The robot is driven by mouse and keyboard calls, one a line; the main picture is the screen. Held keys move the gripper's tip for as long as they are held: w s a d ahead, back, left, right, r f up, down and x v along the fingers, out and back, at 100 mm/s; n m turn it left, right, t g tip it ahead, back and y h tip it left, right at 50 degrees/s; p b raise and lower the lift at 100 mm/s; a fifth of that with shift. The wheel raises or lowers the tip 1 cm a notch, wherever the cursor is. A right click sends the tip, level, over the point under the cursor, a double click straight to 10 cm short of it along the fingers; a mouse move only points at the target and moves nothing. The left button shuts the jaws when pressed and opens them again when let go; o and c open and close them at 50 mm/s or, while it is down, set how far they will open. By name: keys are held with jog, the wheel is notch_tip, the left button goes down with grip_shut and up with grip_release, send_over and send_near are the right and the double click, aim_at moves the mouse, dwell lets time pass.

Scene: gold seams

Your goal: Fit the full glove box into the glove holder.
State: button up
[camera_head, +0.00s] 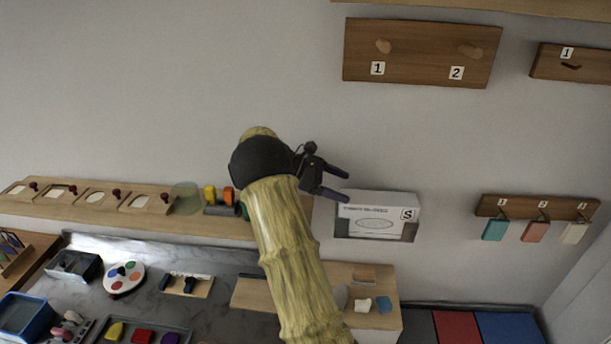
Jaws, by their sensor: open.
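A white box (372,222) with printed text, an oval on its front and an "S" tag is at the wall, right of the picture's middle. Grey pieces show at its lower corners; I cannot tell whether these belong to a holder around it. Whether this is the full glove box or one in the holder is also unclear. My gripper (347,188) is open, with its two dark fingers pointing right. It appears just above the box's upper left corner in the picture, with nothing between the fingers. Whether it touches the box is unclear.
A wooden ledge (70,210) with framed pieces and a jar (185,198) runs along the left wall. A wooden block (350,275) with small white and blue items stands below the box. Peg boards (420,40) hang above, and a hook rail (520,205) hangs right.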

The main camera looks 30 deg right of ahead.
jog(key=b+v, duration=0.2)
jog(key=v, duration=0.8)
jog(key=shift+a+r, duration=0.2)
jog(key=shift+w+f, duration=0.1)
dwell(0.9)
